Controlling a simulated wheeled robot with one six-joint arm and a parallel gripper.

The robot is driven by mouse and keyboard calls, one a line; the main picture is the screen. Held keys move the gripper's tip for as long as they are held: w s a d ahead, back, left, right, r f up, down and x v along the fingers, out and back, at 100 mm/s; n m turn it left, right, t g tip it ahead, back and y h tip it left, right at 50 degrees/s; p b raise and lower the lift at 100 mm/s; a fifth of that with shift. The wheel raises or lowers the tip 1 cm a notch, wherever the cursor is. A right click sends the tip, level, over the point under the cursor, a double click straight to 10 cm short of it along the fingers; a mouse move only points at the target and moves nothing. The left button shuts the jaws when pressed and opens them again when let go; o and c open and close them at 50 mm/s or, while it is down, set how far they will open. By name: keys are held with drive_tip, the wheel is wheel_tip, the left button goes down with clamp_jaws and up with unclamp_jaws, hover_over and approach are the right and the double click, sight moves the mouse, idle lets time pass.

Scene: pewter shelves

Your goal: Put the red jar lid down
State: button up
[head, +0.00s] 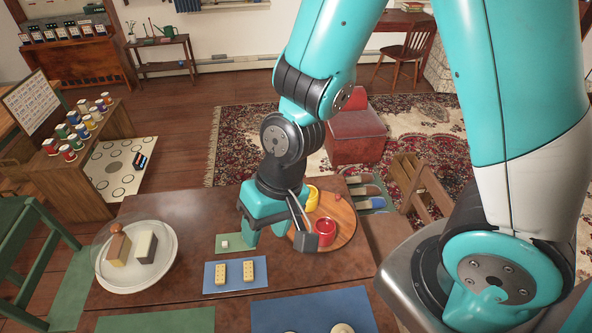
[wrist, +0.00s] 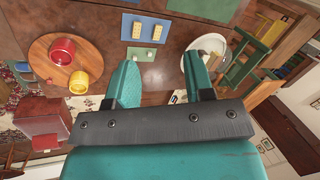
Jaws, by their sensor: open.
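No thing in view is clearly a red jar lid. A red cup-like piece (head: 325,230) stands on a round wooden board (head: 345,238) at the table's right; it also shows in the wrist view (wrist: 62,51). A small red item (head: 337,197) lies near the board's far edge, too small to identify. My gripper (head: 264,212) is over the table, left of the board. In the wrist view my gripper (wrist: 160,62) has its two teal fingers apart with nothing between them. In the head view its fingertips are partly hidden.
A yellow piece (head: 312,199) shares the board. Brown table shows bare between the plate and mats.

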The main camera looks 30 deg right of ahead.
drive_tip(key=s+d+r+n, duration=0.1)
drive_tip(key=s+r+n, duration=0.2)
drive_tip(key=r, duration=0.5)
drive_tip(key=s+d+r+n, duration=0.1)
drive_tip(key=s+r+n, duration=0.2)
drive_tip(key=r, duration=0.6)
drive_tip(key=shift+s+y, duration=0.3)
drive_tip(key=shift+s, duration=0.05)
wheel_tip(320, 180, down, 9)
drive_tip(key=b, duration=0.9)
